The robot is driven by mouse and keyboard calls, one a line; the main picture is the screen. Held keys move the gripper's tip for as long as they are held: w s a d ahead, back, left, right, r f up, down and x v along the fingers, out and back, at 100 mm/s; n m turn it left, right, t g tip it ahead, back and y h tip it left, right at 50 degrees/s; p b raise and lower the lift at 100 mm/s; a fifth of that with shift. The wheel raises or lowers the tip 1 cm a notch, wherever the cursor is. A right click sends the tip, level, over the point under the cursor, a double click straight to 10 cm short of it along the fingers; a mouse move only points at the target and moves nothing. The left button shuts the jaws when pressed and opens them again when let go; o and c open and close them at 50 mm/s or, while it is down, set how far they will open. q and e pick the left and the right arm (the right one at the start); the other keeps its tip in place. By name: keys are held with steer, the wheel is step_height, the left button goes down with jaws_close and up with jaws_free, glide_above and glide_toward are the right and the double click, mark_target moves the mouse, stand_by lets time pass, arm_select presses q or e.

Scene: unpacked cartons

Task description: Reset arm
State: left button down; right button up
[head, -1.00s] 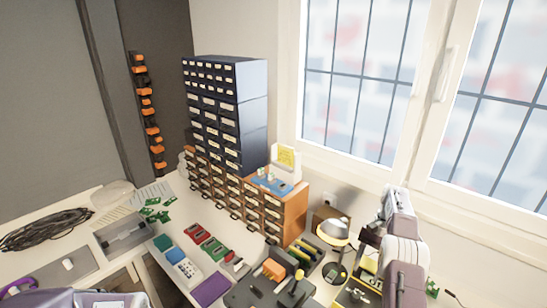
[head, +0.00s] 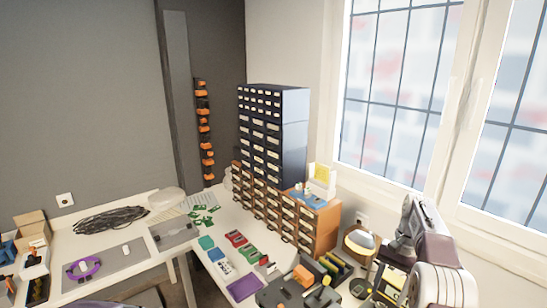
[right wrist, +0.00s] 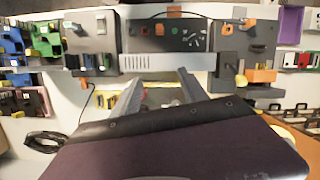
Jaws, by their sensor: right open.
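My right gripper (head: 404,243) is at the right of the head view, raised over the right end of the bench, in front of the window. In the right wrist view its two grey fingers (right wrist: 156,88) stand apart with nothing between them. It is open and empty. My left gripper is not in the head view.
A lamp (head: 360,242) is left of my right gripper.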

steer(key=s+a+r+n+h, duration=0.1)
steer(key=s+a+r+n, duration=0.25)
steer(key=s+a, duration=0.65)
steer(key=s+a+f+n+t+h, duration=0.1)
steer(key=s+a+f+n+t, duration=0.2)
steer(key=s+f, duration=0.7)
steer(key=shift+s+a+n, duration=0.3)
steer(key=shift+a+n, duration=0.1)
steer(key=shift+n, duration=0.15)
steer(key=shift+s, duration=0.1)
